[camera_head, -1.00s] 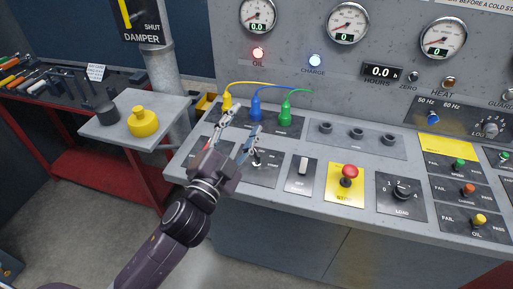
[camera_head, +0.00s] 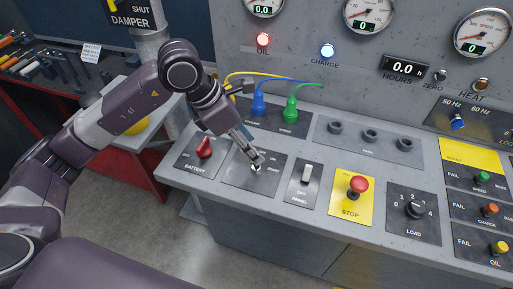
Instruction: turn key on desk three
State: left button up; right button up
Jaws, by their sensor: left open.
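The key switch (camera_head: 256,168) is a small metal piece on a dark plate (camera_head: 238,177) with markings that seem to read ON and START. It sits on the grey sloping desk, between the red battery switch and the panel rocker. My left gripper (camera_head: 250,150) points down at this plate from the upper left and is open. Its fingertip area is right at the key and partly hides it. I cannot tell whether it touches the key. My right gripper is not in view.
The red battery knob (camera_head: 205,148) is close on the left. The white panel rocker (camera_head: 306,174) and red stop button (camera_head: 357,186) are on the right. Green plug (camera_head: 290,111) and blue plug (camera_head: 259,104) with cables stand behind. Gauges line the back panel.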

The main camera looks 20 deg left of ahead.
aim_at(254, 166)
pick_arm(q)
jog(key=shift+y, duration=0.6)
jog(key=f, duration=0.2)
jog(key=w+f+p, duration=0.1)
jog(key=f, duration=0.1)
jog(key=w+f+p, duration=0.1)
jog(key=f, duration=0.2)
jog(key=shift+w, duration=0.1)
